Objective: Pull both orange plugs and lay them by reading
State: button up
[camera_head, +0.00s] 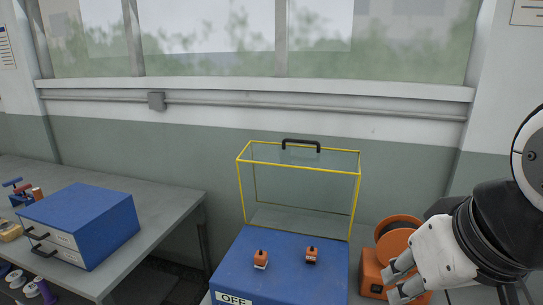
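Two orange plugs stand upright on the top of a blue box (233,272). The left plug (261,258) has a pale lower part. The right plug (311,253) has a darker lower part. Any markings on them are too small to read. A sign reading "OFF" (234,299) is at the box's front edge, cut by the bottom of the picture. My gripper (391,284) is at the lower right, to the right of the box and apart from both plugs. Its two fingers are apart, with nothing seen between them.
A clear guard with yellow edges (298,169) and a black handle stands at the box's back. An orange machine (371,272) is partly hidden behind my gripper. The left table (170,205) holds a blue drawer cabinet (90,215) and spools; its right part is clear.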

aim_at(260, 257)
jog(key=i+j+z, duration=0.2)
jog(key=j+z, duration=0.15)
jog(key=j, duration=0.75)
jog(key=j+z, duration=0.3)
jog(key=j, duration=0.75)
